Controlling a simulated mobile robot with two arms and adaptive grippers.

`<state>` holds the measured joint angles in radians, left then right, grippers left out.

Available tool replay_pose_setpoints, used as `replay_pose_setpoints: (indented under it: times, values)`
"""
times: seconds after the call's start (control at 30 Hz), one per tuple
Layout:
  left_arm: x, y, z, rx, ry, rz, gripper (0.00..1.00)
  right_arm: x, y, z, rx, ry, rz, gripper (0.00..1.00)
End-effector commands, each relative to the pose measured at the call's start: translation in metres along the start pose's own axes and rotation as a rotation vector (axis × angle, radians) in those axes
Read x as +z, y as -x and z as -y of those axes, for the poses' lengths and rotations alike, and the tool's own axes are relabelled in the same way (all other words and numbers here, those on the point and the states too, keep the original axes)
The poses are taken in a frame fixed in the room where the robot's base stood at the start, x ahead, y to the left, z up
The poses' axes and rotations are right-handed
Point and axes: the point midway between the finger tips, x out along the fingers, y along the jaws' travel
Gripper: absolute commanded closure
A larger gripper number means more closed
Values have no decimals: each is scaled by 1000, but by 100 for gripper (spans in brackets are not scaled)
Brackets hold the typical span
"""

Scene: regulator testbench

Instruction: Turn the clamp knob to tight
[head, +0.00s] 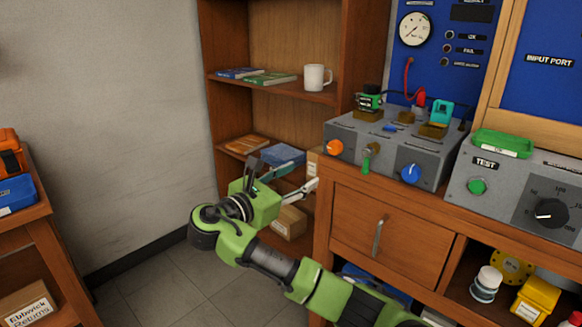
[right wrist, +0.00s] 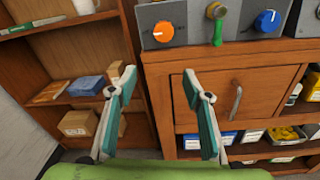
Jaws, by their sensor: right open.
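The grey test fixture (head: 385,148) stands on the wooden bench. Its front carries an orange knob (head: 335,147), a brass lever with a green handle (head: 368,158) and a blue knob (head: 410,173); I cannot read which is the clamp knob. In the right wrist view the orange knob (right wrist: 163,31), green-handled lever (right wrist: 217,25) and blue knob (right wrist: 267,20) show at the top. My right gripper (head: 305,174) is open and empty, left of and below the fixture's front. Its fingers (right wrist: 158,75) spread apart below the orange knob in the wrist view. My left gripper is out of view.
A wooden shelf (head: 225,95) with books, a white mug (head: 317,77) and boxes stands behind my right gripper. A drawer (head: 385,240) with a metal handle lies below the fixture. A TEST box (head: 500,185) with a black dial sits to the right. Floor (head: 170,285) is clear at left.

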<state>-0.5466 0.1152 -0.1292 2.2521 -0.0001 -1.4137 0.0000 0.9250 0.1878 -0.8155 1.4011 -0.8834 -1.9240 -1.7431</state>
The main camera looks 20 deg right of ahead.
Motion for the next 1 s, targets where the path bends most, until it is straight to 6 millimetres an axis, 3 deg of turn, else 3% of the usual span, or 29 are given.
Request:
replay_pose_setpoints:
  times: [0.1,0.27,0.53,0.8,1.0]
  values:
    - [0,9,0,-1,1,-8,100,24,7,7,-33,4,45,55]
    - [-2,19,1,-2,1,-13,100,32,0,10,-45,8,55,55]
    - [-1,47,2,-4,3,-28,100,33,-52,13,-46,8,54,55]
    - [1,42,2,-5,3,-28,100,35,-104,14,-45,8,51,55]
    - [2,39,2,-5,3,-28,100,37,-124,14,-42,8,51,55]
